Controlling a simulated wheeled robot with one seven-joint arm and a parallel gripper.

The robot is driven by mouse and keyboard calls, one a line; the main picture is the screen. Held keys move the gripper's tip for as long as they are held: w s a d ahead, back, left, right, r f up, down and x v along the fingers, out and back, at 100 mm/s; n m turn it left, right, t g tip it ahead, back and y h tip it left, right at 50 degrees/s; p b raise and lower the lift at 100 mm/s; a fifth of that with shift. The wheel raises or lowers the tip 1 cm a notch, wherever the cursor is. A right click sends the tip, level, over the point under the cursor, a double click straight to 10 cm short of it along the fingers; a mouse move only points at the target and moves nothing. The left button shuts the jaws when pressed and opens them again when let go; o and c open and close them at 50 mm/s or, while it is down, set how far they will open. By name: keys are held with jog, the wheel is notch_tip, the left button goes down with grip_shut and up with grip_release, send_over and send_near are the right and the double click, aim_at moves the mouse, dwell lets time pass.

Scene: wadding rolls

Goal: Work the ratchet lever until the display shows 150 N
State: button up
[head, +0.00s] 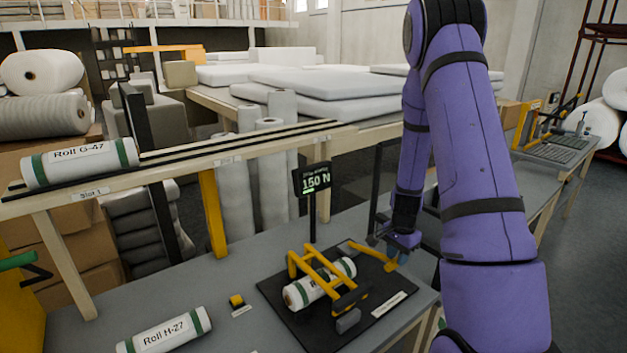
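The display (313,180) stands on a post behind the fixture and reads 150 N in green. A white roll with green bands (305,292) lies in the yellow frame of the fixture (272,287), on its black base plate. The ratchet lever (392,262) appears to be the yellow bar at the right of the fixture. My gripper (385,243) is at its end, coming from the upper right. Whether its fingers touch or hold the lever is too small to tell.
Roll G-47 (80,162) rests on the raised rack in Slot 1. Bare grey tabletop (215,275) lies left of the fixture.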

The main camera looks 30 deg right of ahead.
notch_tip(320, 180, up, 9)
jog(key=w, duration=0.2)
jog(key=shift+w+a, duration=0.2)
jog(key=shift+w, duration=0.15)
dwell(0.5)
jog(key=shift+r, duration=0.1)
dwell(0.4)
jog(key=shift+r, duration=3)
